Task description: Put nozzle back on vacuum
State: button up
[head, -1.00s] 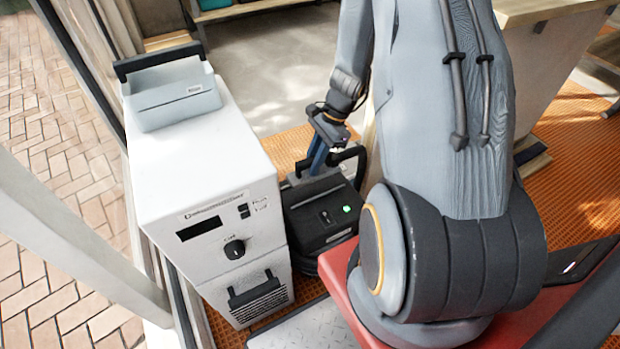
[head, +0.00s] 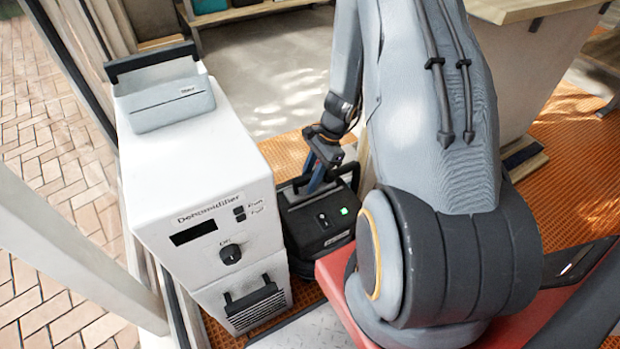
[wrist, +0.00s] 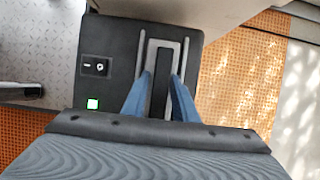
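The vacuum (head: 322,222) is a black box with a switch and a lit green light, standing right of the dehumidifier. It also fills the middle of the wrist view (wrist: 110,45). A dark bar with grey edges (wrist: 160,75) runs along its top. My gripper (head: 314,186) points down over the vacuum's top, beside its black handle. In the wrist view its two blue fingers (wrist: 161,76) are apart, one on each side of the bar. I see no clear grip on anything. I cannot make out a separate nozzle in either view.
A white dehumidifier (head: 200,175) stands close on the vacuum's left. My red base is close to the vacuum's lower right. A pale cabinet (head: 535,70) stands behind at the right. Orange grid flooring (head: 575,150) and pale floor (head: 265,75) behind the vacuum are clear.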

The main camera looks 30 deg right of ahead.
jog(key=shift+o, duration=0.6)
jog(key=shift+r, duration=0.25)
jog(key=p+v, duration=0.2)
jog(key=v, duration=0.9)
jog(key=shift+d+r, duration=0.15)
jog(key=shift+r, duration=0.25)
jog(key=shift+d, duration=0.1)
